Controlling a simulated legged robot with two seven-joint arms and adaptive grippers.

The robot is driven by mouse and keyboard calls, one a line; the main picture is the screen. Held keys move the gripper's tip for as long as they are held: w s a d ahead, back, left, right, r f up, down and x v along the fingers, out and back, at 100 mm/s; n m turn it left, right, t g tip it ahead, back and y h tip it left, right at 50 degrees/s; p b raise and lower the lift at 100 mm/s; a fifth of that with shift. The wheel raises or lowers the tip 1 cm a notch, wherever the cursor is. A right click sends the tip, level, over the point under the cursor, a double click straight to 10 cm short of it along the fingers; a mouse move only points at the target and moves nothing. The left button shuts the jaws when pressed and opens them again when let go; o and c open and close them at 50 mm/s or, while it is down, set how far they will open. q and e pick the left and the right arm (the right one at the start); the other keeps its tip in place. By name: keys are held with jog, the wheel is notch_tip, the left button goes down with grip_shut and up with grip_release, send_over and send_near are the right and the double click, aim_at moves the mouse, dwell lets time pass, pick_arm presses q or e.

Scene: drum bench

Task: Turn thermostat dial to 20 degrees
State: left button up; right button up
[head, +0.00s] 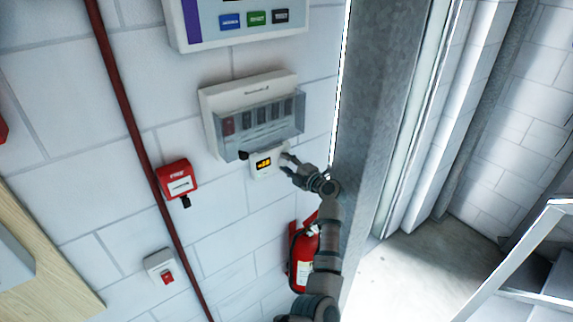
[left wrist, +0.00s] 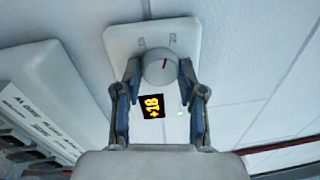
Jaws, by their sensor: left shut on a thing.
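The white thermostat (head: 263,164) is on the wall under a clear-covered switch box. In the left wrist view, its plate (left wrist: 118,40) carries a round grey dial (left wrist: 160,66) with a red pointer mark near the top. The orange display (left wrist: 152,106) reads +18. My left gripper (head: 287,161) is at the right side of the thermostat. In the left wrist view, its two fingers are shut on the dial, one on each side. The dial cannot be made out clearly in the head view. My right gripper is not in view.
The switch box (head: 255,115) is directly above the thermostat. A red fire call point (head: 179,178) and a red pipe (head: 130,115) are to the left. A fire extinguisher (head: 302,258) hangs below, behind my arm. A grey column (head: 380,110) stands at the right.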

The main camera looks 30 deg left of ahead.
pick_arm(q)
jog(key=shift+w+d+f+m, duration=0.1)
jog(key=shift+f+m, duration=0.05)
jog(key=shift+m, duration=0.45)
jog(key=shift+d+f+m, duration=0.1)
jog(key=shift+m, duration=0.5)
jog(key=shift+f, duration=0.1)
jog(key=o, duration=1.1)
jog(key=shift+o, duration=0.2)
jog(key=shift+w, duration=0.2)
jog(key=shift+s+d, duration=0.1)
